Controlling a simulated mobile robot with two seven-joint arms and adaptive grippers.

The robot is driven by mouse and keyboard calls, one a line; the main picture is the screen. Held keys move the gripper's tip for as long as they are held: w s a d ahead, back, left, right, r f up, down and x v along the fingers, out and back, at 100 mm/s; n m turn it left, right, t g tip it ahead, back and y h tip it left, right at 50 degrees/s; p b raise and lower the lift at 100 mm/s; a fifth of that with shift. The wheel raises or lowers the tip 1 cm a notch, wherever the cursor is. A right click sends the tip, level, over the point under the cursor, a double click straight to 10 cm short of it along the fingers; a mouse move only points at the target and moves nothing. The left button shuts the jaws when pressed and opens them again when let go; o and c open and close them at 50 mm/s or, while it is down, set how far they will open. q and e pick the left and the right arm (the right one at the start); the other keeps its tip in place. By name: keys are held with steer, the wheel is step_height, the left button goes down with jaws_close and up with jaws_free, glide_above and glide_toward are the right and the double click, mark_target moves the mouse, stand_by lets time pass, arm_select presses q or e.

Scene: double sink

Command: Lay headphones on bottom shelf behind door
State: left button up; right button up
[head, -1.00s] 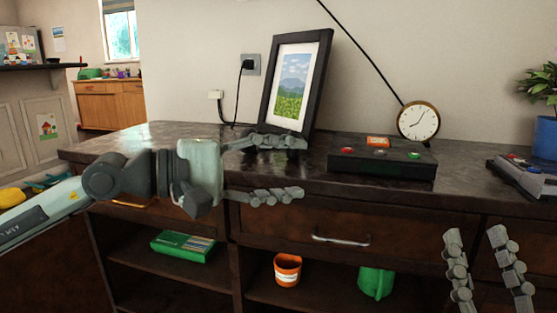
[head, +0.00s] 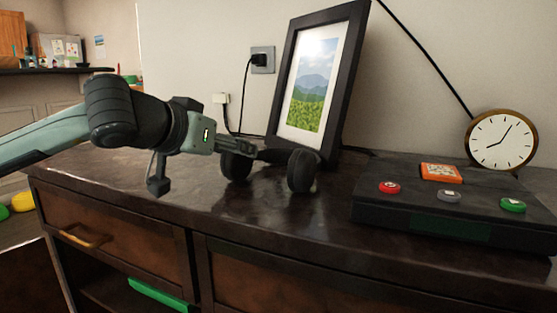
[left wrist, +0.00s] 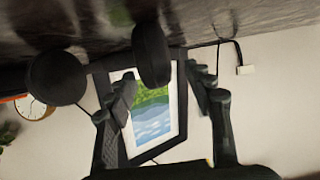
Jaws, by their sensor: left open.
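The black headphones (head: 302,171) stand on the dark dresser top in front of the picture frame, with both round ear cups showing. They also show in the left wrist view (left wrist: 57,78), where one cup appears between my open fingers and the other to the left. My left gripper (head: 250,153) is open at the headphones, with its fingers level with the gap between the cups. I cannot tell whether it touches them. The left wrist view also shows both fingers of this gripper (left wrist: 160,78). My right gripper is out of view. No door is clearly identifiable.
The picture frame (head: 340,95) leans close behind the headphones. A black box with coloured buttons (head: 455,225) and a clock (head: 501,141) stand to the right. The drawer (head: 110,238) is shut. A green item (head: 158,294) lies in the open compartment below.

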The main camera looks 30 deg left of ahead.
arm_select(q)
steer(key=shift+x, duration=3.2)
steer(key=shift+d, duration=0.1)
steer(key=shift+c, duration=0.3)
jaws_close()
